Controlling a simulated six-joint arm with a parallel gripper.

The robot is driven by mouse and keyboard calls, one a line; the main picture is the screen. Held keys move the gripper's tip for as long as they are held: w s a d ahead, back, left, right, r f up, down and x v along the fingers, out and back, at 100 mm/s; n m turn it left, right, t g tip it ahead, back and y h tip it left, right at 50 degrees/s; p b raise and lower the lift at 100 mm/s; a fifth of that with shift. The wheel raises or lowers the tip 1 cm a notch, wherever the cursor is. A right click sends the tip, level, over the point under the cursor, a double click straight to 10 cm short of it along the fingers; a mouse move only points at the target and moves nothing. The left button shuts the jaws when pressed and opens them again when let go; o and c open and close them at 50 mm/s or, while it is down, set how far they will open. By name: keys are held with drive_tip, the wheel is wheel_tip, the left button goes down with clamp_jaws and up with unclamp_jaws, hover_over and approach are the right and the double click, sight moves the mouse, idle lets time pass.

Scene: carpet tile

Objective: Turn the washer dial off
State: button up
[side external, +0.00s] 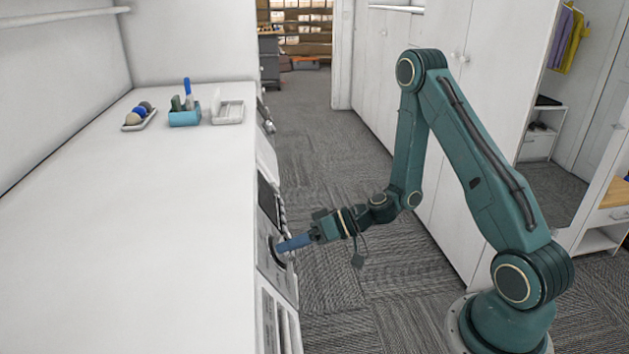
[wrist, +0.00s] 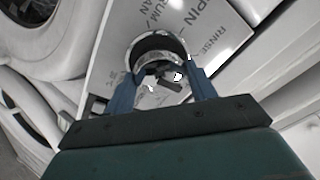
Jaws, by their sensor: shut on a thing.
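The washer dial (wrist: 158,47) is a round, shiny metal knob on a pale panel, in the upper middle of the wrist view. My gripper (wrist: 160,80) has its two blue fingers on either side of the dial, shut on it. In the side external view my gripper (side external: 281,247) reaches left to the washer front (side external: 277,275), below the counter edge. The dial is mostly hidden there behind the fingers. I cannot tell which setting the dial points to.
A long white counter (side external: 130,220) runs above the machines. It bears a tray of balls (side external: 139,117), a blue caddy (side external: 185,117) and a white tray (side external: 228,113). White cabinets (side external: 385,60) stand behind my arm. The carpet (side external: 320,150) between is clear. A round washer door (wrist: 45,35) shows upper left.

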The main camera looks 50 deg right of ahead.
idle(0.4)
drive_tip(key=o, duration=1)
drive_tip(key=shift+v, duration=6.95)
drive_tip(key=shift+a, duration=0.15)
